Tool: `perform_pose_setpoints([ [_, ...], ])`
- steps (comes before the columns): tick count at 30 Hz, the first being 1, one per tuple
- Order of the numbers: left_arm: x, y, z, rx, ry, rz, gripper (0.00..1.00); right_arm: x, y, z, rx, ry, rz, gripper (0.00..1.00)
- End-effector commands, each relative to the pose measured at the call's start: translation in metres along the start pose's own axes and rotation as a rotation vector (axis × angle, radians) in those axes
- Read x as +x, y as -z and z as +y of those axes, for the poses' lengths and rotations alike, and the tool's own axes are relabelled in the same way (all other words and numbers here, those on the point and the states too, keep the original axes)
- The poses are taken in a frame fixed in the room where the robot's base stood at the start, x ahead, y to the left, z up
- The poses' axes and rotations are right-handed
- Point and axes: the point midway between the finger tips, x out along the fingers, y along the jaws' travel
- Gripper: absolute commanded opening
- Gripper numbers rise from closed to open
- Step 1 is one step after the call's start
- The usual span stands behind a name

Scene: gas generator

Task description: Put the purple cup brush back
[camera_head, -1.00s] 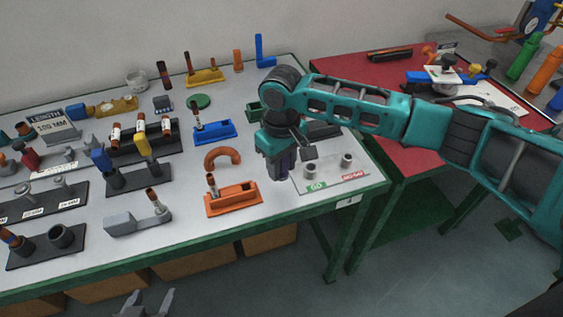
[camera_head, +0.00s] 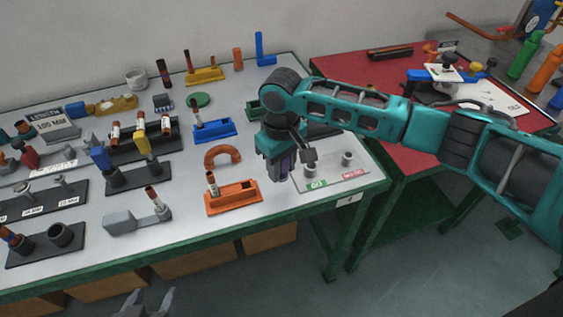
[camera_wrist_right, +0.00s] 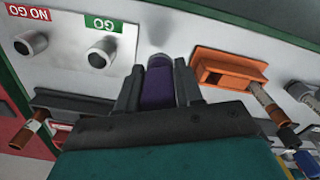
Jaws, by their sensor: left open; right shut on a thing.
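The purple cup brush shows as a purple piece (camera_wrist_right: 158,88) between the fingers in the right wrist view. My right gripper (camera_wrist_right: 158,82) is shut on it. In the head view my right gripper (camera_head: 281,176) points down low over the grey table, between the orange holder and the GO/NO-GO plate. Its fingers hide most of the purple piece there, and I cannot tell whether it touches the table. My left gripper (camera_head: 148,300) is open and empty at the bottom edge, in front of the table.
The orange holder (camera_head: 233,200) stands left of my right gripper, with an orange arch (camera_head: 222,155) behind it. The GO/NO-GO plate (camera_head: 330,178) with two grey studs is close on the right. Blue (camera_head: 213,133) and black (camera_head: 138,182) holders stand further left.

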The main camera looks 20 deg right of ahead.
Motion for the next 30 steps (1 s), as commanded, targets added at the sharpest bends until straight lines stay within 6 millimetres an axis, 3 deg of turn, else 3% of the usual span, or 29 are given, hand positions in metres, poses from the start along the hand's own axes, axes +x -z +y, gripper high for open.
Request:
perform_pose_setpoints([
  [30, 0.006, -0.008, 0.000, 0.000, 0.000, 0.000, 0.64, 0.031, 0.000, 0.000, -0.001, 0.001, 0.001, 0.14],
])
